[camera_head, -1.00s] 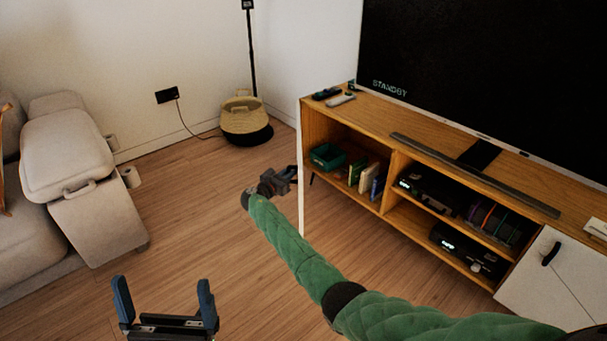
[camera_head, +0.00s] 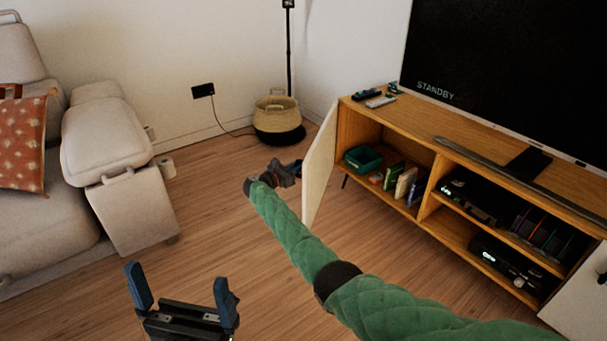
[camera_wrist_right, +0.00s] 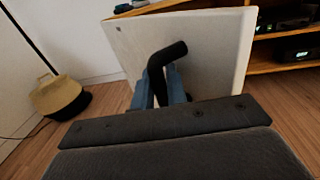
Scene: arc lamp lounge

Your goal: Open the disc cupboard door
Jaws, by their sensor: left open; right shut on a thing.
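The white cupboard door (camera_head: 322,160) at the left end of the wooden TV cabinet stands open, swung out from the front. It also shows in the right wrist view (camera_wrist_right: 215,55). My right gripper (camera_head: 288,172) is at the door's outer side. In the right wrist view its blue fingers (camera_wrist_right: 160,88) are shut on the black bent door handle (camera_wrist_right: 165,55). Part of the handle is hidden between the fingers. My left gripper (camera_head: 182,292) is open and empty, low in the head view, away from the cabinet.
The opened compartment holds a green box (camera_head: 362,158) and several upright cases (camera_head: 405,183). Another white door (camera_head: 580,300) is at the cabinet's right. A sofa (camera_head: 125,200) stands left and a basket (camera_head: 277,115) at the back. Floor between sofa and cabinet is clear.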

